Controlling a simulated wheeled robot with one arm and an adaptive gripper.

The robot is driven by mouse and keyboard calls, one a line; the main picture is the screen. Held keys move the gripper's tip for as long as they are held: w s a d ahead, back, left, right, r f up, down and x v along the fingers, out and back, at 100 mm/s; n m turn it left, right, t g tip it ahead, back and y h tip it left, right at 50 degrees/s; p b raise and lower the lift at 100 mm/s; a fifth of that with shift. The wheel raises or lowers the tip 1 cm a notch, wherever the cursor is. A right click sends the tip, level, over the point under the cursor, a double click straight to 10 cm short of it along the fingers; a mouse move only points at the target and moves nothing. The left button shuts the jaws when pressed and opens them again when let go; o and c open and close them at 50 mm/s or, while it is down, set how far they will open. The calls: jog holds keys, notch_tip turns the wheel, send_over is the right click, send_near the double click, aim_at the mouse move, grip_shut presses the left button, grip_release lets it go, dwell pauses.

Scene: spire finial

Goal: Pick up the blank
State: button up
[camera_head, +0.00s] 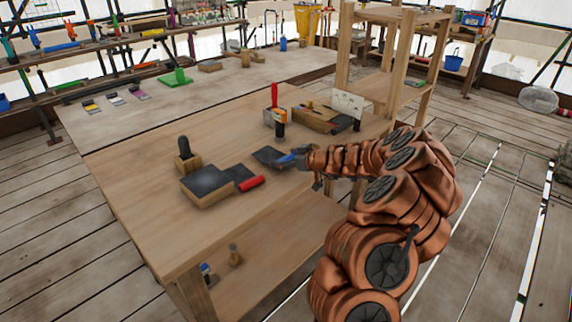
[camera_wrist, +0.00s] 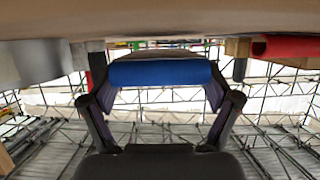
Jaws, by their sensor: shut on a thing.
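My gripper (camera_head: 302,156) is low over the wooden workbench, at the near side of a dark flat piece with a blue handle (camera_head: 287,158). In the wrist view the jaws (camera_wrist: 160,90) are shut on the blue handle (camera_wrist: 160,73), one finger at each end. The dark flat part (camera_head: 268,155) appears at or just above the bench top; I cannot tell whether it touches. No object is clearly recognisable as the blank. A wooden block with a dark top (camera_head: 206,184) lies to the left.
A red-handled dark piece (camera_head: 250,183) lies beside the block. A black-handled wooden tool (camera_head: 184,155) stands behind it. A wooden box (camera_head: 318,118) and upright tools (camera_head: 276,118) stand behind my gripper. The bench's front left (camera_head: 160,220) is clear.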

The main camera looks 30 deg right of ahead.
jog(key=shift+r, duration=0.7)
jog(key=s+a+b, duration=0.2)
jog(key=s+a, duration=0.1)
jog(key=s, duration=0.4)
jog(key=s+a+r+b, duration=0.1)
jog(key=s+a+b, duration=0.1)
jog(key=s, duration=0.5)
jog(key=shift+s+a+r, duration=0.25)
jog(key=shift+s+a, duration=0.15)
jog(key=shift+a, duration=0.15)
